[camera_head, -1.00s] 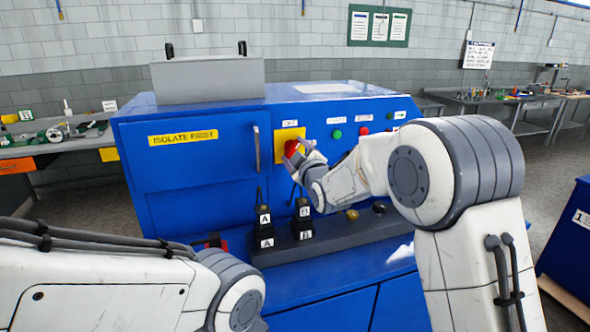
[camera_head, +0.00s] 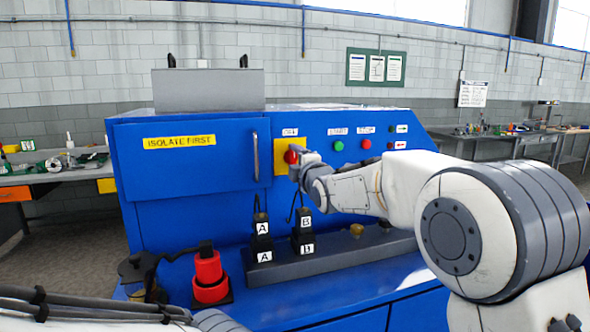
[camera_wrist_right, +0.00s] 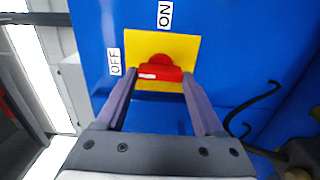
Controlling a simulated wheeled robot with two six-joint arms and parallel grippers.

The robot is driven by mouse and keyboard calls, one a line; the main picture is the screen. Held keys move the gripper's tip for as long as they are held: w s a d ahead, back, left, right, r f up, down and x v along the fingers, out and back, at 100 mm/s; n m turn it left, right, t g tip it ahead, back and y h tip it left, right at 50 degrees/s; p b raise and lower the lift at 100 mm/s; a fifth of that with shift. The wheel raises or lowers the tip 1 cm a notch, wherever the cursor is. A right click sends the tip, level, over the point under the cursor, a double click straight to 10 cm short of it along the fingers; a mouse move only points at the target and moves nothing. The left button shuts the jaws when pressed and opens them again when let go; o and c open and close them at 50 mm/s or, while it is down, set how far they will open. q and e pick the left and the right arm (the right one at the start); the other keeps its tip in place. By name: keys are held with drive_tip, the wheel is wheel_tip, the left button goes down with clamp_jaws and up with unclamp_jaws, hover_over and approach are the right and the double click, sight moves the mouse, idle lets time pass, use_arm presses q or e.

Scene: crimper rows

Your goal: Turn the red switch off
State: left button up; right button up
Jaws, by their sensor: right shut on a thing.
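The red switch (camera_head: 291,155) is a knob on a yellow plate (camera_head: 280,166) on the front of the blue machine. My right gripper (camera_head: 297,156) is shut on it and partly covers it in the head view. In the right wrist view the red switch (camera_wrist_right: 161,68) sits between the two fingertips, its lower part shaped like a bar. A white mark on the bar lies toward the side with the OFF label (camera_wrist_right: 115,62). The ON label (camera_wrist_right: 165,14) is at the top of that view. My left gripper is out of view; only part of its arm shows at bottom left.
A green button (camera_head: 338,145) and a red button (camera_head: 366,143) are right of the plate. A door handle (camera_head: 256,156) is left of it. Plugs labelled A and B (camera_head: 305,236) stand on a grey rail below. A red connector (camera_head: 208,275) stands on the ledge.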

drive_tip(key=shift+a, duration=0.1)
idle(0.4)
drive_tip(key=o, duration=1.4)
drive_tip(key=b+v, duration=0.3)
drive_tip(key=v, duration=0.6)
drive_tip(key=shift+s+b, duration=0.3)
drive_tip(key=shift+s+d, duration=0.2)
drive_tip(key=shift+s, duration=0.25)
